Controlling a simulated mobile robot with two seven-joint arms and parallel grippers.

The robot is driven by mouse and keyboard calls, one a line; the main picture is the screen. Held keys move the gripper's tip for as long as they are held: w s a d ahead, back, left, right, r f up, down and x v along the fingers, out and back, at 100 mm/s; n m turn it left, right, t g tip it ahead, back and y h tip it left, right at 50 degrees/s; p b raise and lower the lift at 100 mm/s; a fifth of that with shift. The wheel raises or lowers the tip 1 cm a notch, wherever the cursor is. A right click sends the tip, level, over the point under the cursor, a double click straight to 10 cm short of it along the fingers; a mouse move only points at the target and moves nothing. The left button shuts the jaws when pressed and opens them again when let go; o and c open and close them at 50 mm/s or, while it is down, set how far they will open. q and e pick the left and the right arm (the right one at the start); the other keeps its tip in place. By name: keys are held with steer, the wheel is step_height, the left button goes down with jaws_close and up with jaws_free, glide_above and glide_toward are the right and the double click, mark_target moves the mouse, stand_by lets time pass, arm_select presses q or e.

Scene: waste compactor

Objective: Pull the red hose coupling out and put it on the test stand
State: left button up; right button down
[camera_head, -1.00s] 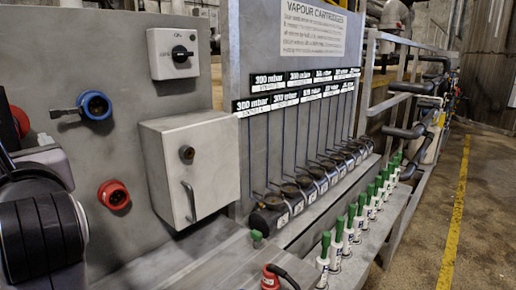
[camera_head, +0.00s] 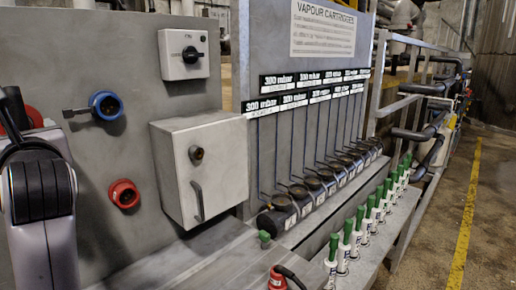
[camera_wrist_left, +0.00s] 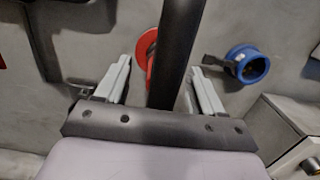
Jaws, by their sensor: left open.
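A red coupling (camera_head: 32,117) on the grey panel shows in part behind my left arm in the head view. In the left wrist view a red ring (camera_wrist_left: 147,48) lies ahead of my left gripper (camera_wrist_left: 163,80), partly hidden by a thick black hose or bar. The gripper is open, with one finger on each side of this black piece; contact cannot be told. In the head view my arm hides the fingertips. Another red coupling (camera_head: 124,193) sits lower on the panel. A red plug with a black cable (camera_head: 278,279) is at the bottom edge. I cannot identify the test stand.
A blue coupling (camera_head: 105,105) sits on the panel, also in the left wrist view (camera_wrist_left: 248,64). A grey box (camera_head: 205,170) juts out to the right. Several green-topped cylinders (camera_head: 357,232) line the lower ledge. The floor at right is clear.

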arm_select(q)
jaws_close()
steer(key=shift+s+d, duration=0.3)
steer(key=shift+d, duration=0.15)
stand_by(0.6)
steer(key=shift+r+v, duration=0.15)
steer(key=shift+v, duration=1.3)
steer(key=shift+r+v, duration=0.15)
steer(key=shift+v, duration=1.3)
